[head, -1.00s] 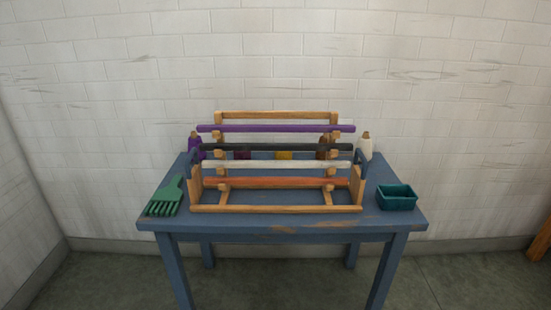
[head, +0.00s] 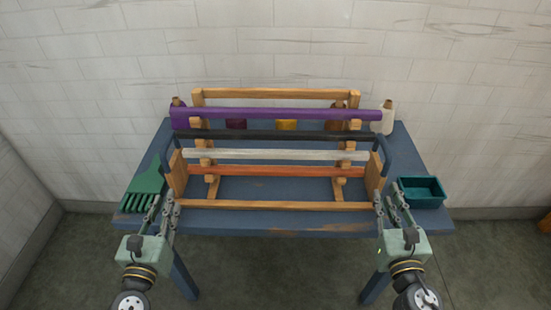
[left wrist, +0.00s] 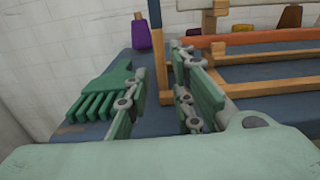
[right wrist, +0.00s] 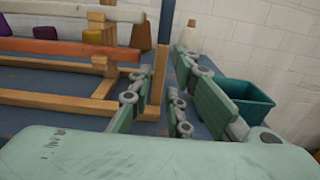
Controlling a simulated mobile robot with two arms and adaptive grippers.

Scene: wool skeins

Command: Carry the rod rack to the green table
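The wooden rod rack (head: 275,206) stands upright on the blue table (head: 300,222). It carries a purple rod (head: 280,113), a black rod (head: 275,135), a white rod (head: 275,155) and an orange rod (head: 275,171). Dark blue handles show at its left end (head: 166,155) and right end (head: 384,155). My left gripper (head: 163,203) is open at the rack's front left corner; its wrist view shows the left end post (left wrist: 158,60) between the spread fingers. My right gripper (head: 388,199) is open at the front right corner, with the right end post (right wrist: 160,75) between its fingers. No green table shows.
A green comb-like tool (head: 145,185) lies left of the rack, close to my left gripper. A teal bin (head: 422,192) stands right, close to my right gripper. Several cones stand behind the rack, including a cream one (head: 388,118). A brick wall is behind the table.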

